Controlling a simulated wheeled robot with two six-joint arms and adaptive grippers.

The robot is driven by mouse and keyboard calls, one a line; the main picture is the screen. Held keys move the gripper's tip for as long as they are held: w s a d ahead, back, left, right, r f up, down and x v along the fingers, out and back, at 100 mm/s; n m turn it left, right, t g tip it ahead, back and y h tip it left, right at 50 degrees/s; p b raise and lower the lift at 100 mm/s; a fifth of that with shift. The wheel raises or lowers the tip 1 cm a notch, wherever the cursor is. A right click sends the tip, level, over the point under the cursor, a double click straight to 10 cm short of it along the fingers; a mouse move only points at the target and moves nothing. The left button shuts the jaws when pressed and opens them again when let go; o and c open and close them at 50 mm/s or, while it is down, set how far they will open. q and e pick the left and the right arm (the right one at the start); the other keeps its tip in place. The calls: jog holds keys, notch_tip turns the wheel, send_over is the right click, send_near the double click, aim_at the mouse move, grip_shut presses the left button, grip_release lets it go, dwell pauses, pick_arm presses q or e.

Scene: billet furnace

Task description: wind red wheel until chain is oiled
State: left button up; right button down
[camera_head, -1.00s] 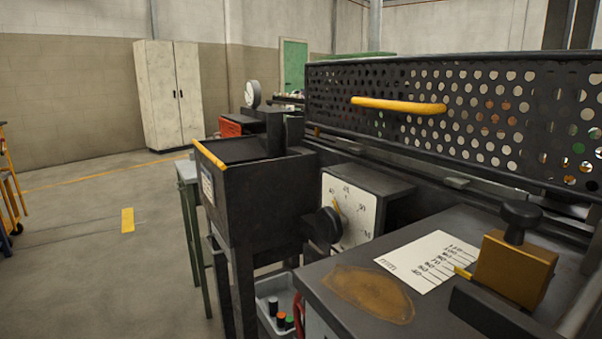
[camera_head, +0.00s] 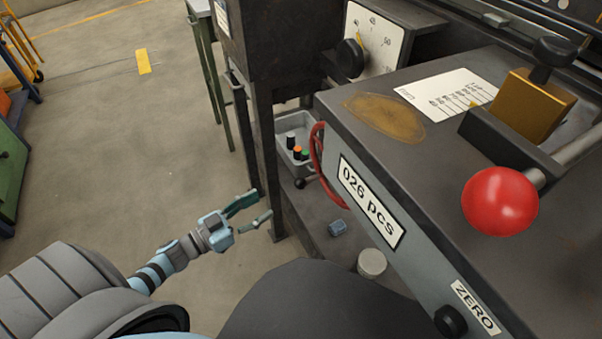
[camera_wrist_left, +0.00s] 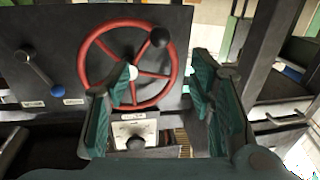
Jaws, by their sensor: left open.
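The red wheel (camera_wrist_left: 88,44) faces me in the left wrist view, upright on a dark panel, with several spokes, a pale hub and a black handle ball (camera_wrist_left: 159,37) at its upper right. In the head view the wheel shows almost edge-on as a red curve (camera_head: 316,165) beside the dark cabinet. My left gripper (camera_head: 262,205) is open and empty, apart from the wheel, to its lower left in the head view. In the left wrist view its green fingers (camera_wrist_left: 164,72) stand apart, one overlapping the wheel. The chain is not clearly seen. My right gripper is not in view.
A lever with a blue knob (camera_wrist_left: 56,91) is left of the wheel, and a dial (camera_wrist_left: 124,128) is below it. A grey bin (camera_head: 284,160) holds small bottles. A red ball knob (camera_head: 500,201) sticks out near the cabinet top.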

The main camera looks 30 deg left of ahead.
aim_at(300, 181)
pick_arm(q)
jog(key=b+x, duration=0.3)
jog(key=x, duration=1)
jog(key=shift+f, duration=0.15)
jog(key=shift+w+d, duration=0.2)
jog(key=shift+w, duration=0.25)
grip_shut()
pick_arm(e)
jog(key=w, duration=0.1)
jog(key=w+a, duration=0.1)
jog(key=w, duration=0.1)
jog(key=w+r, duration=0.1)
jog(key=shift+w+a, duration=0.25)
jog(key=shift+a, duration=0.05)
